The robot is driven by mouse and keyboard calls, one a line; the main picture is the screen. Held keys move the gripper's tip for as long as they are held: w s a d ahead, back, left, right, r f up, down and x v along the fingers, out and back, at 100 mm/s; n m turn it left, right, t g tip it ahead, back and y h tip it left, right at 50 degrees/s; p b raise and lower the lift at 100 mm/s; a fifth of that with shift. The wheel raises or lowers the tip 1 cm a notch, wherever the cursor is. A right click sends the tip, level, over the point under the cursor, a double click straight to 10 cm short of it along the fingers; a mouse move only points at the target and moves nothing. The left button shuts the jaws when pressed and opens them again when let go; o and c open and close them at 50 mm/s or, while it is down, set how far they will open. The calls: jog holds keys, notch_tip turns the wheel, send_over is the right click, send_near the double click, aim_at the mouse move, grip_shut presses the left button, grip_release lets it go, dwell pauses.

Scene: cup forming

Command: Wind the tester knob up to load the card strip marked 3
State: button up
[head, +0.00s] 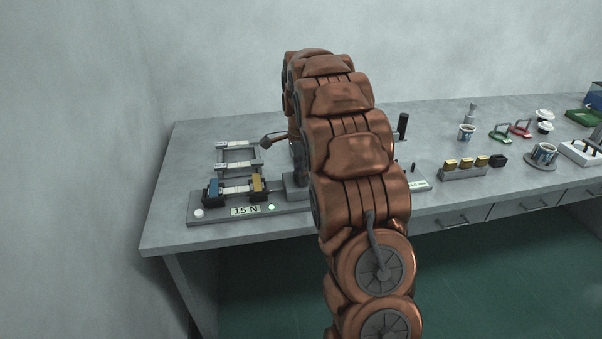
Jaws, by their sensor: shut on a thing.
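The tester is a long grey base (315,205) along the front of the bench, with a display (245,211) reading "15 N". On its left part a blue clamp (211,191) and a yellow clamp (258,184) hold a pale card strip (236,188) between them. I cannot read any number on the strip.
A rack with pale strips (238,144) stands behind the clamps.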

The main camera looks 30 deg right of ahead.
jog(key=shift+m, duration=0.6)
jog(key=o, duration=1.1)
jog(key=shift+o, duration=0.2)
notch_tip(320, 180, up, 12)
dwell(1.3)
